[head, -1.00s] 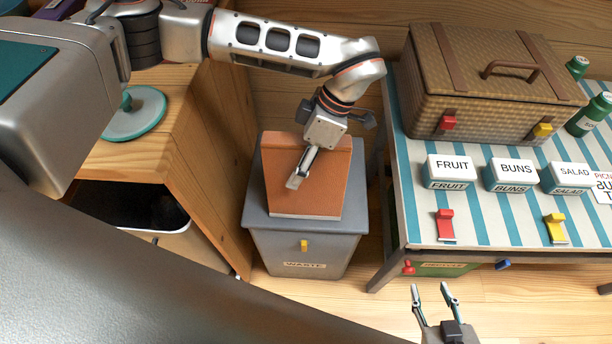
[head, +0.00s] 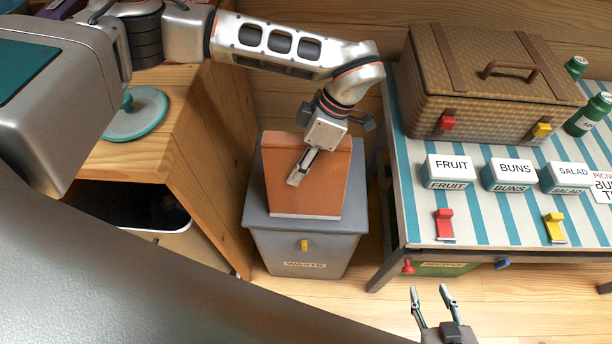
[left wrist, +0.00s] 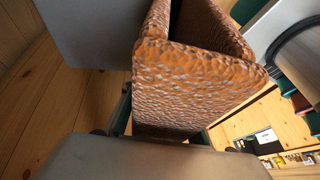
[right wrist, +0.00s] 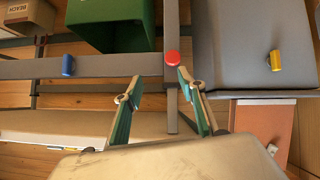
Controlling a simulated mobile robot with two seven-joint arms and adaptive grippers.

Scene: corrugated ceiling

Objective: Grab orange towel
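The orange towel (head: 325,180) shows in the head view as a flat orange-brown piece on the grey waste bin's lid. In the left wrist view the folded, rough-textured orange towel (left wrist: 195,85) fills the middle, very close to the camera. My left gripper (head: 297,178) is over the towel's left part in the head view. Green parts of its fingers show on both sides of the towel in the left wrist view, but the towel hides the tips, so I cannot tell if it grips. My right gripper (head: 430,292) is open and empty near the picnic table's front edge.
The waste bin (head: 300,245) stands between a wooden cabinet (head: 205,150) and a striped table (head: 480,228). The table bears a wicker basket (head: 490,100), labelled boxes and clips. A green bin (right wrist: 115,25) shows in the right wrist view. Floor is free in front of the bin.

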